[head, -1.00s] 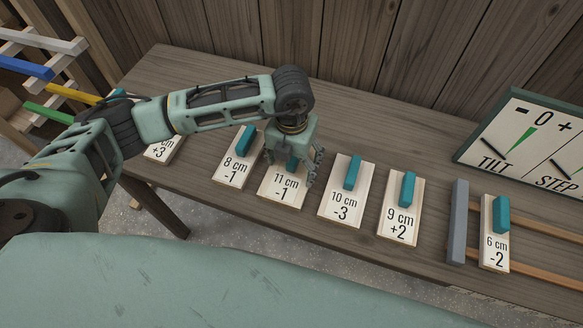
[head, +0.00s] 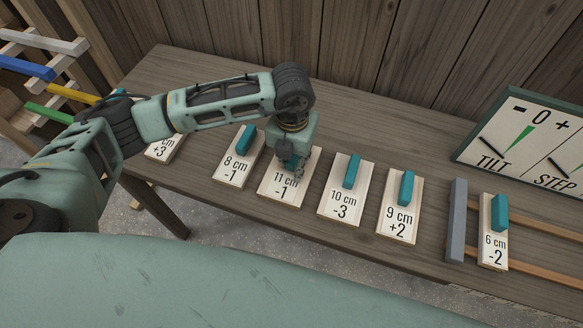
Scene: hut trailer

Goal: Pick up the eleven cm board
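The eleven cm board (head: 283,195) is a pale board marked "11 cm -1", lying on the wooden bench with a teal block handle on its upper part. My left gripper (head: 292,163) points down over that handle, its fingers closed in around it. The gripper and wrist hide most of the handle. I see no clear gap between the board and the bench. My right gripper is not in view.
The 8 cm board (head: 233,172) lies close on the left and the 10 cm board (head: 341,207) on the right. The 9 cm board (head: 399,225) follows. A 6 cm board (head: 494,250) lies on wooden rails. A tilt and step panel (head: 533,140) stands at right.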

